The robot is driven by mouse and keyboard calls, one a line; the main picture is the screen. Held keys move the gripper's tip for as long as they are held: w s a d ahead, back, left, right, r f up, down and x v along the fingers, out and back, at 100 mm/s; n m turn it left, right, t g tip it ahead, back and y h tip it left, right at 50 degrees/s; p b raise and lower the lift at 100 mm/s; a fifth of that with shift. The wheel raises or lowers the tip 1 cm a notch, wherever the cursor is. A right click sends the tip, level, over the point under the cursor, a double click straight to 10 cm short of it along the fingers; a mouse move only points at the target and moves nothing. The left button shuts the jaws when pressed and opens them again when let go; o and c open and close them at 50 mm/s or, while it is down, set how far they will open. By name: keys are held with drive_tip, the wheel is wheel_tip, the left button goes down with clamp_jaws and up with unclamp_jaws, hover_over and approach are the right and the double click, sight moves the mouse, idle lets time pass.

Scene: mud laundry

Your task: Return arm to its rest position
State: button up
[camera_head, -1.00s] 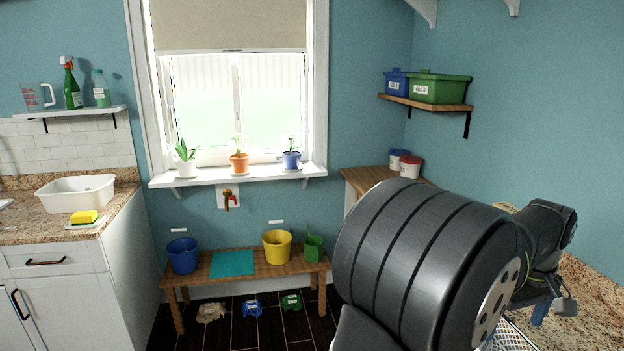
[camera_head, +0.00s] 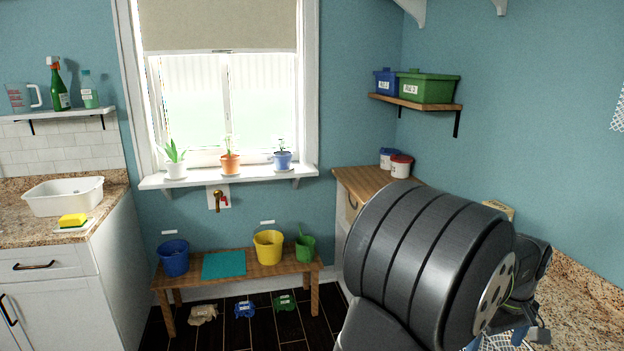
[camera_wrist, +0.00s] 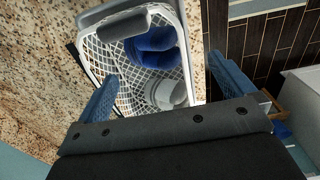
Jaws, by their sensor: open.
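My gripper (camera_wrist: 165,92) shows in the wrist view with its two blue fingers spread wide apart and nothing between them. Beneath it is a white mesh basket (camera_wrist: 90,55) with a grey handle. A blue item and a greyish-white round item lie inside the basket. In the head view my dark arm fills the lower right, above the speckled counter. Only a blue bit of my gripper shows there, low behind the arm; the rest is hidden.
The speckled counter (camera_head: 585,300) runs along the right wall. A wooden bench (camera_head: 240,283) holds a blue bucket (camera_head: 174,258), a teal mat (camera_head: 224,265) and a yellow bucket (camera_head: 268,247). A wall shelf (camera_head: 415,102) with blue and green bins hangs above right.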

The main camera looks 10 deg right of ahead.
wheel_tip(320, 180, up, 6)
drive_tip(key=shift+s+f, duration=0.1)
drive_tip(key=s+r, duration=0.7)
drive_tip(key=s, duration=0.5)
drive_tip(key=s+a+f+m, duration=0.5)
drive_tip(key=s+f+m, duration=0.7)
drive_tip(key=m, duration=0.5)
drive_tip(key=shift+s, duration=0.2)
